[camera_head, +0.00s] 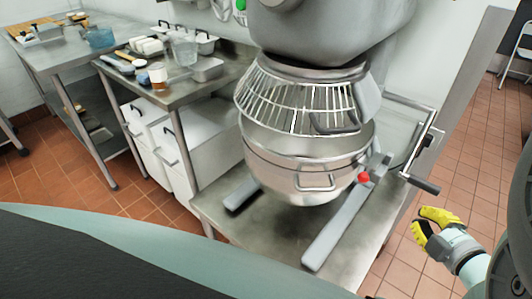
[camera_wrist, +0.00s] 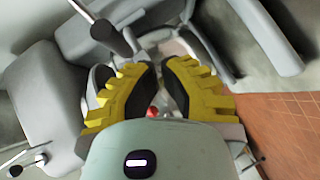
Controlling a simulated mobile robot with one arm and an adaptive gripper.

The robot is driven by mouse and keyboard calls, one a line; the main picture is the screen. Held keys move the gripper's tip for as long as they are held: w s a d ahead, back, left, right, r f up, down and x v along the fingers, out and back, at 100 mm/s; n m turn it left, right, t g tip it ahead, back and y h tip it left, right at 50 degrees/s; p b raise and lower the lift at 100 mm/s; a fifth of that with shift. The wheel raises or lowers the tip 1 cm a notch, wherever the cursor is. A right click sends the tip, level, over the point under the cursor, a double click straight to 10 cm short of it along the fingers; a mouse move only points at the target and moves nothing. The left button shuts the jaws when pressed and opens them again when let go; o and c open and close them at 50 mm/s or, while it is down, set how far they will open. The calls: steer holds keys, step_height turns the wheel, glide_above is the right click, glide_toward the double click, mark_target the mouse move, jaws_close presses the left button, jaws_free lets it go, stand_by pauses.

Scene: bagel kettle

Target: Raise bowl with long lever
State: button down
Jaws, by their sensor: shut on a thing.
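The steel bowl (camera_head: 300,165) hangs in the mixer under its wire guard (camera_head: 296,103). The long lever (camera_head: 431,135) is on the mixer's right side, with a dark grip (camera_head: 422,184) at its low end. My gripper (camera_head: 424,224) has yellow fingers and is just below the grip, apart from it in the head view. In the wrist view the grip (camera_wrist: 108,36) shows above the left finger, not between the fingers. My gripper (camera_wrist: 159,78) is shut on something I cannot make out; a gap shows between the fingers.
A red knob (camera_head: 363,177) is beside the bowl, left of the lever. The mixer's steel table (camera_head: 262,232) lies below. Side tables with containers (camera_head: 183,48) stand at the left. The tiled floor (camera_head: 480,165) right of the mixer is clear near my gripper.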

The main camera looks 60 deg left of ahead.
steer(key=w+a+f, duration=0.4)
steer(key=w+a, duration=0.2)
steer(key=a, duration=0.1)
steer(key=shift+a, duration=0.15)
stand_by(0.3)
steer(key=shift+w+r, duration=0.1)
stand_by(1.5)
